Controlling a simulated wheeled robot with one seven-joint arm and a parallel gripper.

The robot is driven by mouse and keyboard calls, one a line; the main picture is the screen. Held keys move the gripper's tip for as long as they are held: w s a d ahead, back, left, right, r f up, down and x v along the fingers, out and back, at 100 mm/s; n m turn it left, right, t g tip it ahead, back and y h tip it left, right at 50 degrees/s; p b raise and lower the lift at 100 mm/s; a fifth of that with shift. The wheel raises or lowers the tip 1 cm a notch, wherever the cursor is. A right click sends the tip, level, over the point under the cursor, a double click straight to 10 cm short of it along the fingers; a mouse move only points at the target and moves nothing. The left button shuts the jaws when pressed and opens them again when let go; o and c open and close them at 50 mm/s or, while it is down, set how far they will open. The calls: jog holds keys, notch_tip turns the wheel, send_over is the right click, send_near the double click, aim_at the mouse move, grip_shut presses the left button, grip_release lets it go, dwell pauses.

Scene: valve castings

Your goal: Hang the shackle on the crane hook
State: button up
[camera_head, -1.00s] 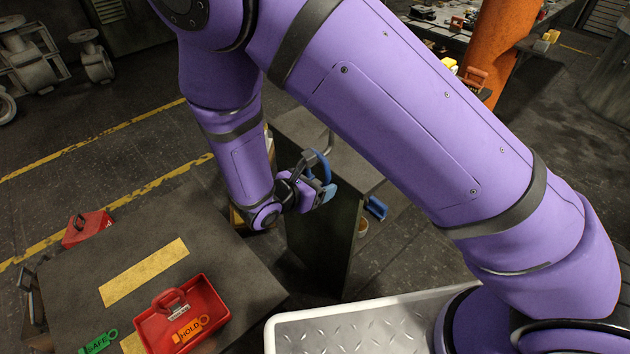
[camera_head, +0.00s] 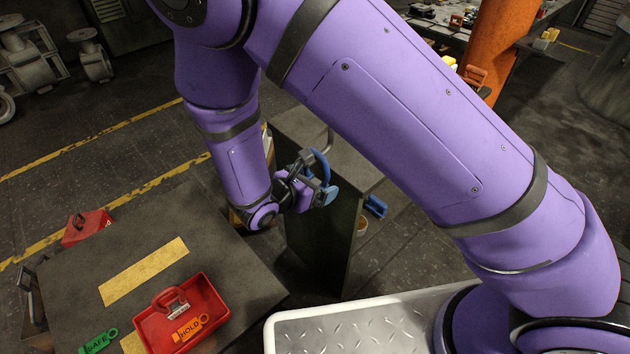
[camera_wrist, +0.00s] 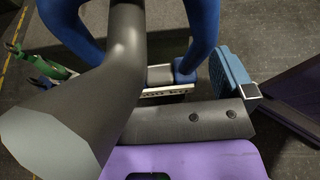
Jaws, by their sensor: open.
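The blue shackle (camera_head: 323,168) shows as a curved bow beside my gripper (camera_head: 314,190), over the dark cabinet. In the wrist view its two blue legs (camera_wrist: 203,35) come down to a pin with a lettered white plate (camera_wrist: 165,93). A thick dark grey bent rod, the crane hook (camera_wrist: 125,60), lies between the legs in the picture, its cut end close to the camera at lower left. The top of the bow is out of that frame, so I cannot tell fully how it sits on the hook. My gripper is open; one ribbed blue pad (camera_wrist: 233,70) shows right of the shackle.
The dark cabinet (camera_head: 325,235) stands beneath my gripper, with a blue item (camera_head: 375,206) on its right side. At lower left a table (camera_head: 225,265) holds a red tray (camera_head: 205,335) with an orange HOLD tag. A green object (camera_wrist: 38,62) shows at left in the wrist view.

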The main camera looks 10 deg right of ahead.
jog(key=v, duration=1)
jog(key=shift+a, duration=0.1)
